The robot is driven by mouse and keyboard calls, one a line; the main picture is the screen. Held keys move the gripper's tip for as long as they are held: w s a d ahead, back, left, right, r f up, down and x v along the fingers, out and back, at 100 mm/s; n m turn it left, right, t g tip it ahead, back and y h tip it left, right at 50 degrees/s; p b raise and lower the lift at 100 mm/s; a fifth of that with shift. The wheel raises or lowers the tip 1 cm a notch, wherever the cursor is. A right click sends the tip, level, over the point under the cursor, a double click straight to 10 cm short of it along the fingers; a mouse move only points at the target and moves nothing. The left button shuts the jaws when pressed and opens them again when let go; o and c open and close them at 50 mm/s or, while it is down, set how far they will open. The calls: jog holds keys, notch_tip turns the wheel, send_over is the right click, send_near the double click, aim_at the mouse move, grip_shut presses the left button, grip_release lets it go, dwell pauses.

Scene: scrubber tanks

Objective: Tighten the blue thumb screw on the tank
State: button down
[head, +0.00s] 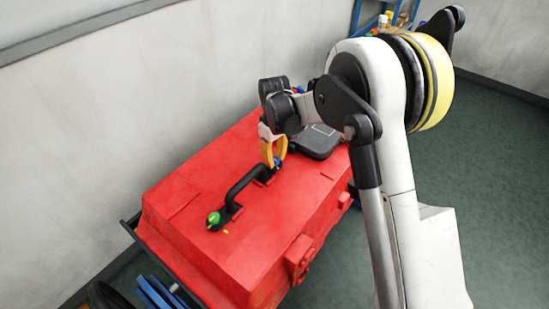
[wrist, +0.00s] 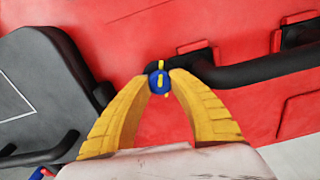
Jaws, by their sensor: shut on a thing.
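The blue thumb screw (wrist: 158,82) has a yellow stripe across it and sits on the red tank (head: 270,218) at one end of the black handle (wrist: 262,71). In the head view only a little blue of the screw (head: 277,161) shows between the yellow fingers. My gripper (wrist: 158,80) points down at the tank top, its two yellow fingertips closed in on both sides of the screw. It also shows in the head view (head: 275,164). At the handle's other end is a green knob (head: 213,218) with a yellow mark.
A black lid or pad (head: 316,142) lies on the tank top beside my gripper, and it fills the left of the wrist view (wrist: 45,85). A grey wall (head: 120,100) stands close behind the tank. Green floor (head: 490,180) is open at the right. A blue shelf (head: 362,15) stands at the back.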

jog(key=m, duration=0.4)
jog(key=shift+m, duration=0.3)
jog(key=m, duration=0.3)
jog(key=shift+m, duration=0.4)
jog(key=m, duration=1.2)
jog(key=shift+m, duration=0.3)
jog(key=m, duration=0.3)
jog(key=shift+m, duration=0.3)
jog(key=m, duration=0.3)
jog(key=shift+m, duration=2)
